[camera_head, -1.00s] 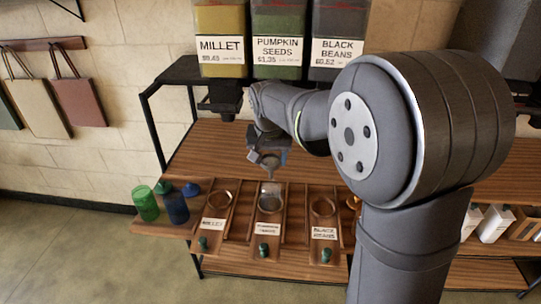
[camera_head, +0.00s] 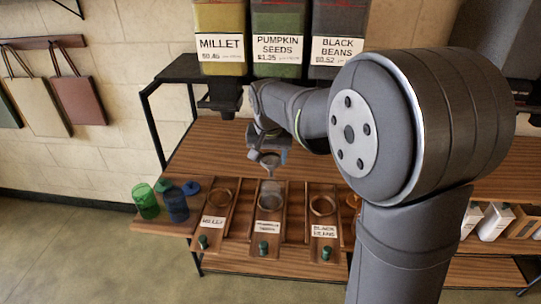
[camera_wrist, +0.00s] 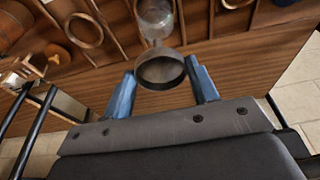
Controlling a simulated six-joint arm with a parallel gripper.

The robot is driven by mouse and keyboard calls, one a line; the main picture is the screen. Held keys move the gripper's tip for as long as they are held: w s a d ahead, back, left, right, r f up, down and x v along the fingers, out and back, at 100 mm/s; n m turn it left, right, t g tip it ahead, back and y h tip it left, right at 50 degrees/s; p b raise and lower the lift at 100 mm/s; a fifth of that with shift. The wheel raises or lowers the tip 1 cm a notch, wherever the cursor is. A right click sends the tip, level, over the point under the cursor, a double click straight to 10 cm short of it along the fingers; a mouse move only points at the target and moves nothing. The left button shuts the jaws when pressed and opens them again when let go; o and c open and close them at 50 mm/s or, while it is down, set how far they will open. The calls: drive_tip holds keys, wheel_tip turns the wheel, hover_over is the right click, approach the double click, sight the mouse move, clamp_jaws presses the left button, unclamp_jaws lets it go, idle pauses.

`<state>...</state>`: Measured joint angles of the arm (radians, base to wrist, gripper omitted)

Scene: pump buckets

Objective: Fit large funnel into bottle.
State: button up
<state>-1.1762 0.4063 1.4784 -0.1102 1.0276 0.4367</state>
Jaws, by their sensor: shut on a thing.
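My gripper (camera_wrist: 162,85) is shut on the large funnel, its blue fingers on either side of the wide rim. The grey metal funnel (camera_head: 270,160) is held upright, wide end up, above the clear bottle. It shows in the wrist view (camera_wrist: 160,70) as a round dark cup. The clear bottle (camera_head: 270,196) stands in the middle holder, the one with the pumpkin seeds label. It also shows in the wrist view (camera_wrist: 155,17), partly hidden by the funnel. The funnel's spout looks just above the bottle; I cannot tell if they touch.
Empty rings of the millet (camera_head: 220,197) and black beans (camera_head: 323,206) holders flank the bottle. A green cup (camera_head: 146,201) and a blue cup (camera_head: 175,206) stand at the left end. Dispensers (camera_head: 277,45) hang behind, above my gripper. The wooden shelf (camera_head: 205,150) behind the holders is clear.

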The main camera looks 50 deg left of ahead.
drive_tip(key=shift+f, duration=1.8)
idle(0.8)
drive_tip(key=o, duration=0.9)
drive_tip(key=shift+r, duration=3.5)
drive_tip(key=shift+f, duration=3.5)
